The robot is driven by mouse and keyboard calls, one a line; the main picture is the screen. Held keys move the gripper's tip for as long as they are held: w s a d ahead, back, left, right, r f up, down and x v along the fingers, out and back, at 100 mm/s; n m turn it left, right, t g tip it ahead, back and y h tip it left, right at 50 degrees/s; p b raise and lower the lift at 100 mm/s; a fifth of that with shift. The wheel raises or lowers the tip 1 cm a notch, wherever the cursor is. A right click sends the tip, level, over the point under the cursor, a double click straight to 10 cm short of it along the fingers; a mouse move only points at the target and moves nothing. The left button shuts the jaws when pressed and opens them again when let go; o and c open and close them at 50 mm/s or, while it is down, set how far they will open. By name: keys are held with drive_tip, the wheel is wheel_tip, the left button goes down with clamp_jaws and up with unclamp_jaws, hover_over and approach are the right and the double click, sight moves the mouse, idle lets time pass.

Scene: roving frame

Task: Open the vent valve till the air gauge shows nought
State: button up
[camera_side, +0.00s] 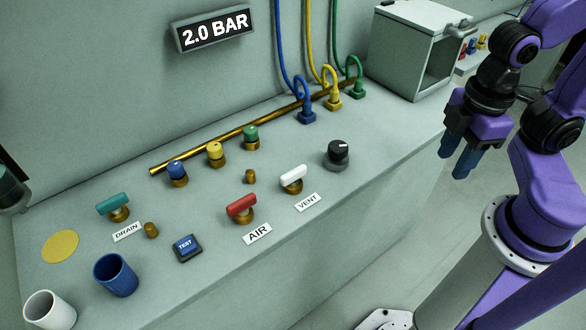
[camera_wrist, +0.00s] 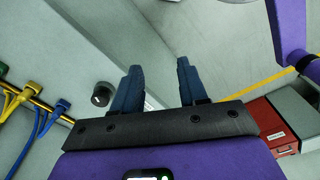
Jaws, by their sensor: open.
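The vent valve (camera_side: 293,178) has a white bar handle on a brass base, behind a VENT label (camera_side: 307,202). The air gauge (camera_side: 213,29) on the back wall reads 2.0 BAR. The AIR valve (camera_side: 241,207) with a red handle is to the left of the vent valve. My gripper (camera_side: 463,160) hangs off the right edge of the bench, well to the right of the vent valve. Its blue fingers are open and empty, and show in the wrist view (camera_wrist: 157,88). The vent valve does not show in the wrist view.
A black knob (camera_side: 338,153) stands between my gripper and the vent valve. Behind are a brass pipe (camera_side: 225,133), hoses (camera_side: 306,112) and an open grey box (camera_side: 420,45). A TEST button (camera_side: 187,247), green DRAIN valve (camera_side: 115,205) and cups (camera_side: 116,274) are left.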

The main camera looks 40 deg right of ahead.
wheel_tip(320, 180, up, 3)
drive_tip(key=m+y, duration=0.4)
drive_tip(key=m, duration=2.7)
hover_over(295, 170)
drive_tip(key=d, duration=0.7)
drive_tip(key=x, duration=1.7)
drive_tip(key=shift+s+a, duration=0.15)
drive_tip(key=shift+a, duration=0.05)
clamp_jaws()
